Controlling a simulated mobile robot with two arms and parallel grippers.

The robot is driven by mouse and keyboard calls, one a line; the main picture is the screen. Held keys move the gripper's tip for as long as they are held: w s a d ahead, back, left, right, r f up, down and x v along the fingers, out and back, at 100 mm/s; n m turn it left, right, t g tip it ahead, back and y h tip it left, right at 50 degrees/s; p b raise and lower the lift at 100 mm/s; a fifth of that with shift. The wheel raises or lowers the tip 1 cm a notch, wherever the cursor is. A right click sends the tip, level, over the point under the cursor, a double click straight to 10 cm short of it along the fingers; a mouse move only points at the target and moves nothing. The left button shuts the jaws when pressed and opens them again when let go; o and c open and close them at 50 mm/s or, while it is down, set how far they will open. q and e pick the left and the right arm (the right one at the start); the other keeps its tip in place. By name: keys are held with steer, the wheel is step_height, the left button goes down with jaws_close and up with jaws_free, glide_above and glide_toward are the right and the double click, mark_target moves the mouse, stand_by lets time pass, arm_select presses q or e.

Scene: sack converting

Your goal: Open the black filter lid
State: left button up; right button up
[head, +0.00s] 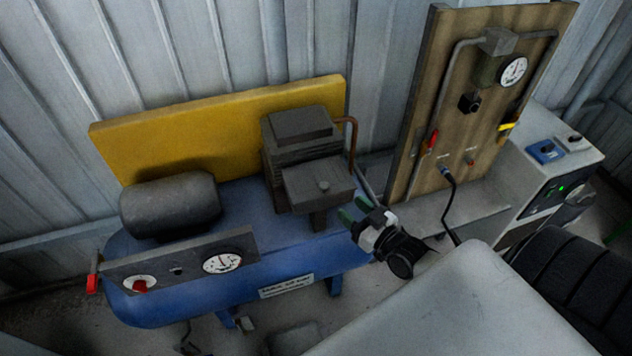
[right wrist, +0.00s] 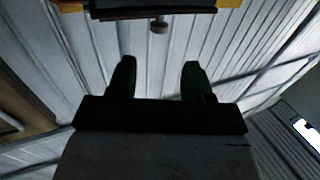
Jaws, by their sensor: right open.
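The black filter lid (head: 304,180) is the flat top of the dark box on the front of the compressor's pump, with a small round knob (head: 323,186) on it. It looks closed. My right gripper (head: 353,209) is just right of and a little below the box, its green-tipped fingers apart and empty, not touching it. In the right wrist view the open fingers (right wrist: 159,70) point up towards the knob (right wrist: 158,26) and the dark edge of the box (right wrist: 115,13), with a gap between. My left gripper is not in view.
The blue compressor tank (head: 195,292) carries a motor (head: 170,204) and the finned pump (head: 300,135), with a yellow guard (head: 190,140) behind. A bent copper pipe (head: 354,140) runs beside the pump. A wooden panel (head: 425,130) with a gauge stands at right.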

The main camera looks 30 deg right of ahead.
mark_target(328, 187)
steer(key=w, duration=0.3)
steer(key=w+a, duration=0.1)
steer(key=w, duration=0.6)
steer(key=shift+w+a+f+p, duration=0.15)
steer(key=shift+w+a+p, duration=0.1)
steer(key=shift+p, duration=0.15)
jaws_close()
